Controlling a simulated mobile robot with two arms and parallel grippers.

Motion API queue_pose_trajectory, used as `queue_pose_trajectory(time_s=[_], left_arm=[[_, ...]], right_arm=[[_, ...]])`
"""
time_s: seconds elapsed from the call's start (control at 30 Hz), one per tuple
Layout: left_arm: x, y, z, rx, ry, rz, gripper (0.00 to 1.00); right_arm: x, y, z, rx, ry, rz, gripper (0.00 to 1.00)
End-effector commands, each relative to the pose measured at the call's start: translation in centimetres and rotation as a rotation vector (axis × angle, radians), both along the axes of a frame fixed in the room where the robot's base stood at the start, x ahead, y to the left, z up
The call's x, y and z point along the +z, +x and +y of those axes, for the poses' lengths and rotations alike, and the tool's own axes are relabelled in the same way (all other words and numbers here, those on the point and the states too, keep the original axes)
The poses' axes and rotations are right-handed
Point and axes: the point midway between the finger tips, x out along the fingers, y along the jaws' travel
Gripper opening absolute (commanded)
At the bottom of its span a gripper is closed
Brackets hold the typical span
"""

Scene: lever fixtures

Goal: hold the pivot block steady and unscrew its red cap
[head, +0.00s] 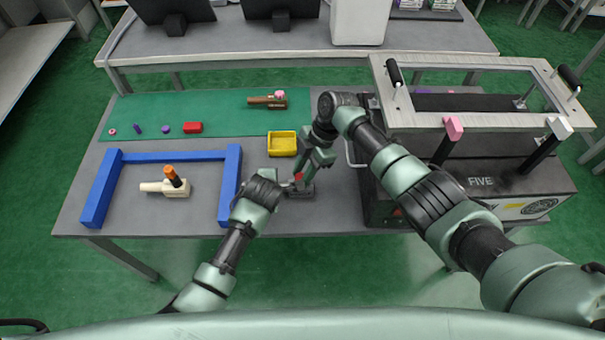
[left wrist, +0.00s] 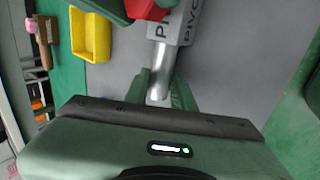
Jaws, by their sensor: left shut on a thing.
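The grey pivot block (left wrist: 172,28), with lettering on its side, stands on the table and also shows in the head view (head: 303,191). A bright metal shaft (left wrist: 160,70) sticks out from it toward my left gripper (left wrist: 160,92), whose green fingers are shut on the shaft. In the head view my left gripper (head: 288,188) comes in from the left, low at the block. The red cap (left wrist: 147,9) sits on top and shows small in the head view (head: 298,176). My right gripper (head: 308,170) is down at the cap; its fingertips are partly hidden, so its grip is unclear.
A yellow bin (head: 282,144) stands just behind the block. A large black machine (head: 470,180) stands close on the right. Small parts lie on the green mat (head: 230,108).

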Motion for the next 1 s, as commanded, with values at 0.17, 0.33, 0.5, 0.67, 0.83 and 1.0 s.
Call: queue_pose_trajectory(time_s=[0.17,0.33,0.5,0.67,0.83,1.0], left_arm=[[0.0,0.0,0.0,0.000,0.000,0.000,0.00],[0.0,0.0,0.0,0.000,0.000,0.000,0.00],[0.0,0.0,0.0,0.000,0.000,0.000,0.00],[0.0,0.0,0.0,0.000,0.000,0.001,0.00],[0.0,0.0,0.0,0.000,0.000,0.001,0.00],[0.0,0.0,0.0,0.000,0.000,0.000,0.00]], right_arm=[[0.5,0.0,-0.1,-0.001,-0.001,0.000,0.00],[0.5,0.0,0.0,-0.001,-0.001,0.000,0.00],[0.6,0.0,0.0,-0.001,-0.001,-0.001,0.00],[1.7,0.1,0.0,0.000,0.001,-0.002,0.00],[3.0,0.0,0.0,0.000,-0.001,-0.001,0.00],[3.5,0.0,0.0,-0.001,-0.001,0.000,0.00]])
